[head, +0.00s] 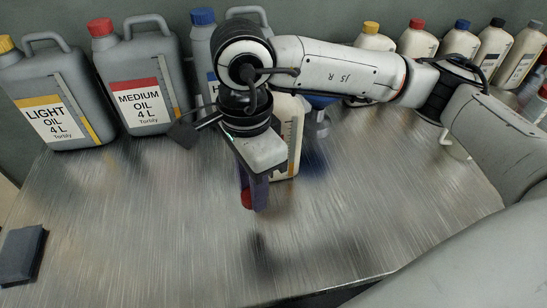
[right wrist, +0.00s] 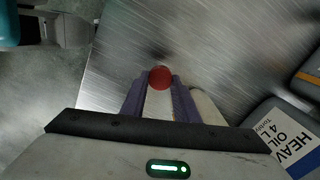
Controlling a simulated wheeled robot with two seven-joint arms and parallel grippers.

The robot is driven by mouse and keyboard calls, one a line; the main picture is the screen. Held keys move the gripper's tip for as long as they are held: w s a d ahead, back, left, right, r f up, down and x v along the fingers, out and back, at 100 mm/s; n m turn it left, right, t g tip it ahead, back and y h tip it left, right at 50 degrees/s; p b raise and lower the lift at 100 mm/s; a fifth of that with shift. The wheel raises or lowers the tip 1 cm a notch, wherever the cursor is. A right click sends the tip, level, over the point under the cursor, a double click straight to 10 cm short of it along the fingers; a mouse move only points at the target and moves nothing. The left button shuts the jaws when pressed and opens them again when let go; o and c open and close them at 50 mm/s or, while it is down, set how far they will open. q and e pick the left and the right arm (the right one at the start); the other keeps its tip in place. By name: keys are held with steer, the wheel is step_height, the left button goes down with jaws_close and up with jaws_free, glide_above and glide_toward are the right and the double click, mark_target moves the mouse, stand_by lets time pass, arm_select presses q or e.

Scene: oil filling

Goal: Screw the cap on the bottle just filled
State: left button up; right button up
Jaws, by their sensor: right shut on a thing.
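My right gripper (head: 250,203) points down over the middle of the table and is shut on a red cap (head: 246,199). In the right wrist view, the red cap (right wrist: 160,77) sits between the tips of the purple fingers (right wrist: 160,88). A cream bottle (head: 292,140) with a level strip stands behind my right gripper, partly covered by it. Its top is hidden by my arm in the head view. A pale rounded shape, probably this bottle (right wrist: 207,108), shows beside the fingers in the right wrist view. My left gripper is not in view.
Grey canisters of light oil (head: 50,115) and medium oil (head: 140,92) stand back left, with a blue-capped canister (head: 203,55) beside them. A blue funnel (head: 321,102) is behind my arm. Several capped bottles (head: 418,40) line the back right. A dark block (head: 22,255) lies front left. The table's front is clear.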

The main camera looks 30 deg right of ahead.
steer(key=s+d+f+n, duration=0.1)
steer(key=d+n, duration=0.6)
steer(key=n, duration=1)
steer(key=shift+d, duration=0.4)
steer(key=shift+s+f, duration=0.1)
